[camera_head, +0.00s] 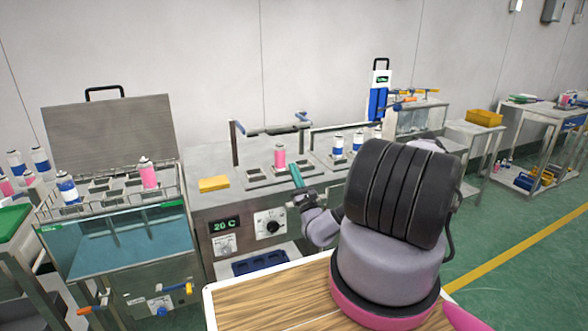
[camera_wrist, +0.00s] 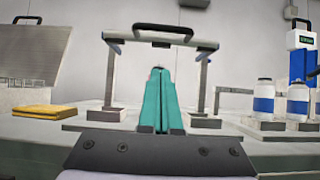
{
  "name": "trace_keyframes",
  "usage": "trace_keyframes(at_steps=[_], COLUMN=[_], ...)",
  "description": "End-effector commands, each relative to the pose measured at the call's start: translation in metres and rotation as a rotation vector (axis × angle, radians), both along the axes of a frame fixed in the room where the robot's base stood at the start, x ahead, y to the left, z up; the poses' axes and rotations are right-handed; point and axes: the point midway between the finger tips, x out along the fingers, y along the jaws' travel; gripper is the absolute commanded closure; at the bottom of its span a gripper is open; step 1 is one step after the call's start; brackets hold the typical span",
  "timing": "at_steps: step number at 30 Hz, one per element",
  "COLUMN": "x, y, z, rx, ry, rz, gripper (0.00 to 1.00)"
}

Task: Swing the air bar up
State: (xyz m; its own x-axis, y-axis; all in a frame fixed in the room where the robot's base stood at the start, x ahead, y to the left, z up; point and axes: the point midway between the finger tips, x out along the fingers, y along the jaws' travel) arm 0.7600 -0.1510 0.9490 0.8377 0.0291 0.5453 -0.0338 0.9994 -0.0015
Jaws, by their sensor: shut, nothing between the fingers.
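In the head view the air bar (camera_head: 272,130) spans above the back of the bench station. My gripper (camera_head: 294,168) is in front of it and lower, with its teal fingers closed together. In the wrist view my gripper (camera_wrist: 159,76) points at the middle of the frame, below the bar and apart from it. A pink can (camera_head: 280,157) stands just beyond the fingertips, almost fully hidden by them in the wrist view.
White-and-blue cans (camera_head: 338,146) stand to the right. A water bath (camera_head: 120,240) with a raised lid is at the left. The 20 C control panel (camera_head: 225,224) faces me below the bench top.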

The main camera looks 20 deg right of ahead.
Motion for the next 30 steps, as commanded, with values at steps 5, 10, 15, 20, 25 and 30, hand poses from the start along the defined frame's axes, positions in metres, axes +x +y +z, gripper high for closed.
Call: trace_keyframes(at_steps=[5,10,15,20,25,30], x=[0.034,0.062,0.065,0.067,0.068,0.067], y=[0.002,0.003,0.003,0.003,0.003,0.003], z=[0.023,0.042,0.067,0.076,0.078,0.078], rx=[-0.005,-0.005,-0.002,-0.001,-0.001,-0.001], ry=[-0.004,-0.003,-0.002,0.0,0.0,0.0], rz=[0.004,0.002,0.001,0.002,0.001,0.001], gripper=[1.0,1.0,1.0,1.0,1.0,1.0])
